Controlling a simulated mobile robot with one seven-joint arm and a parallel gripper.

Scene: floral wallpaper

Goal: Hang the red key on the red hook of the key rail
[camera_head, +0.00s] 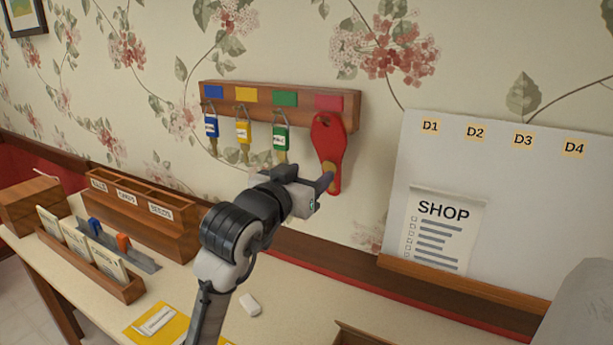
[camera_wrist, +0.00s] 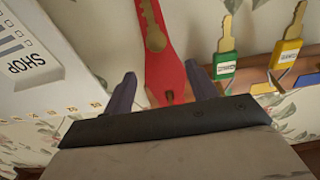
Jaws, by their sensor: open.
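The red key (camera_head: 326,148) is a large red tag with a brass key on it. It is upright against the key rail (camera_head: 225,93), its top just below the red patch (camera_head: 329,102). A dark spot shows in its top hole; the red hook itself is not clear, but the key seems to hang there. In the wrist view the red key (camera_wrist: 167,65) lies between the spread fingers, with gaps on both sides. My gripper (camera_head: 322,185) is open, at the key's lower part; the wrist view also shows my gripper (camera_wrist: 160,72).
Blue (camera_head: 211,127), yellow (camera_head: 243,131) and green (camera_head: 280,138) keys hang left of it on the rail. A white board (camera_head: 500,190) with a SHOP list stands close on the right. The desk (camera_head: 290,310) below holds a wooden organizer (camera_head: 145,215) and a yellow pad (camera_head: 160,318).

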